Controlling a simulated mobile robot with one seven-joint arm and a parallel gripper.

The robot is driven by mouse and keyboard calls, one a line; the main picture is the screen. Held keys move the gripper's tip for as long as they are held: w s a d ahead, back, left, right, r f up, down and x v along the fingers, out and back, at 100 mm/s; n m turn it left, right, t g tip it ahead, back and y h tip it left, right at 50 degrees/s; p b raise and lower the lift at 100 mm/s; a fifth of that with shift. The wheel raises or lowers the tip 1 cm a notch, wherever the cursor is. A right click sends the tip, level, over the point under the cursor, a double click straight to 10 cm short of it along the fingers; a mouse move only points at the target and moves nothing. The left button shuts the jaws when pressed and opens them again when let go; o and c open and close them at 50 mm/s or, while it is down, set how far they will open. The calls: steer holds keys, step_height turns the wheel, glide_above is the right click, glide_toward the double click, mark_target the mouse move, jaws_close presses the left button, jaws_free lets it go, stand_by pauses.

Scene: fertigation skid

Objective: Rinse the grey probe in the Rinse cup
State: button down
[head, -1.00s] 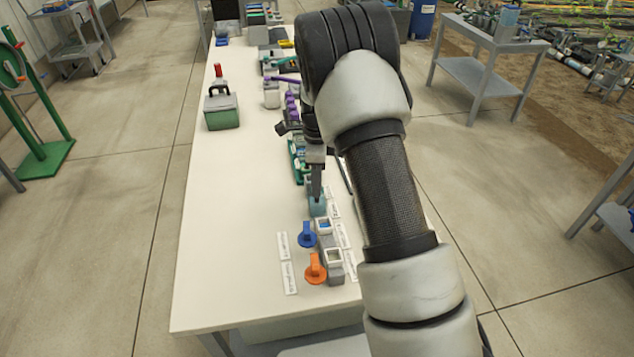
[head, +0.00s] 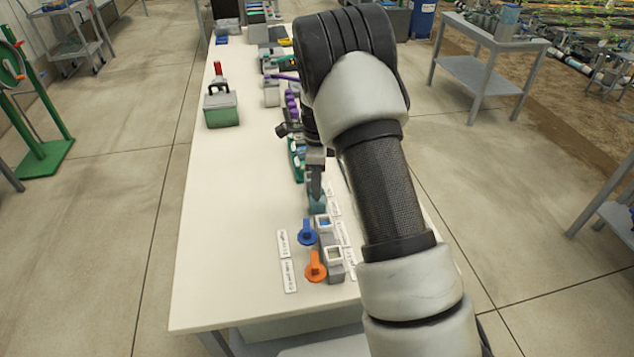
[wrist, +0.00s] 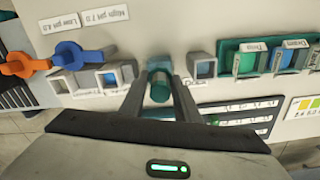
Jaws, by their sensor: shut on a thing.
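My gripper (wrist: 160,100) points down over a row of small square cups and is shut on a cylinder with a teal-grey end (wrist: 160,90), apparently the grey probe. In the head view my gripper (head: 316,192) is just above a teal cup (head: 317,207) in the same row. I cannot tell whether the probe's lower end is inside it. The cup labels are too small to read, so I cannot confirm which cup is the Rinse cup.
Blue (head: 307,233) and orange (head: 315,267) handled pieces stand beside two grey cups at the table's near end. A green box (head: 221,108) stands on the left. A green labelled rack (wrist: 262,58) lies right of the gripper.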

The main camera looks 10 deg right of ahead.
steer(key=shift+r, duration=0.15)
steer(key=shift+r+p, duration=2.85)
steer(key=shift+r, duration=1.35)
